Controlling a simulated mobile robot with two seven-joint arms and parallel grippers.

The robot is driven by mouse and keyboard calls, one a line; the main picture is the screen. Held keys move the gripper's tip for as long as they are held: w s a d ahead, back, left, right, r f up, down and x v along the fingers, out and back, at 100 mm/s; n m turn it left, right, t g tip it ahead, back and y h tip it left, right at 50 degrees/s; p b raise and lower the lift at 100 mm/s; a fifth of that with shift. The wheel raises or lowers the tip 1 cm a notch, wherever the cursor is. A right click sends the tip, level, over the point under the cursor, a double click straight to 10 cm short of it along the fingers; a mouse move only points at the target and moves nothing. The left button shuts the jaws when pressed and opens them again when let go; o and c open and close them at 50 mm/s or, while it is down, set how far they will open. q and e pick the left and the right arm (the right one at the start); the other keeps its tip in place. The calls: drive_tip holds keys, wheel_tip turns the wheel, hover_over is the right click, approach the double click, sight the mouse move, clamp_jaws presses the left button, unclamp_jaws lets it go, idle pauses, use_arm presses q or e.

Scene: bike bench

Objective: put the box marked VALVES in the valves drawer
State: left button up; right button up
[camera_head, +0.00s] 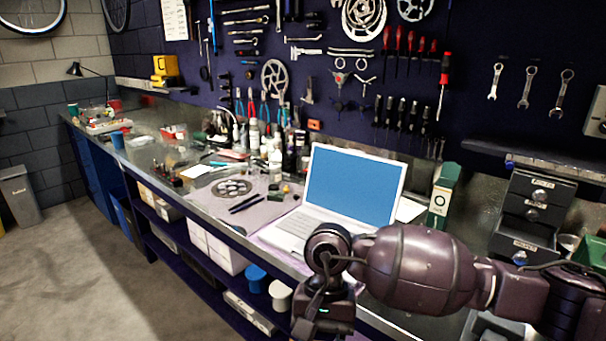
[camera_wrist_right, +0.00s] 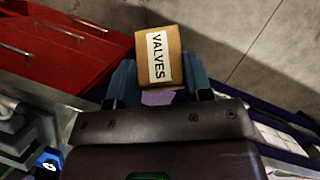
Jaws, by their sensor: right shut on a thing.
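The small brown cardboard box marked VALVES (camera_wrist_right: 172,68) is in the right wrist view, with a white label on its face. My right gripper (camera_wrist_right: 159,80) is shut on it, with a blue-grey finger on either side. In the head view my right arm reaches in from the right, its wrist hanging in front of the bench edge below the laptop; the box does not show there. A dark drawer unit (camera_head: 535,203) with small pale labels stands at the right of the bench. Its labels are too small to read. The lower drawer (camera_head: 524,243) looks pulled out. My left gripper is not in view.
An open laptop (camera_head: 352,185) stands on the bench behind my right arm, with a green-and-white box (camera_head: 441,196) to its right. Tools and bottles crowd the bench further left. Red drawers (camera_wrist_right: 55,40) show in the wrist view.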

drive_tip(key=n, duration=0.1)
drive_tip(key=s+d+f+n+h, duration=0.1)
drive_tip(key=n, duration=0.1)
drive_tip(key=s+n+h, duration=0.1)
drive_tip(key=n, duration=0.1)
drive_tip(key=shift+d+f, duration=0.15)
drive_tip(key=shift+f, duration=0.2)
drive_tip(key=w+d+r+m+y, duration=0.1)
drive_tip(key=w+d+m, duration=0.2)
drive_tip(key=d, duration=1.3)
drive_tip(key=w, duration=0.2)
drive_tip(key=shift+w+d, duration=0.3)
drive_tip(key=shift+w, duration=0.1)
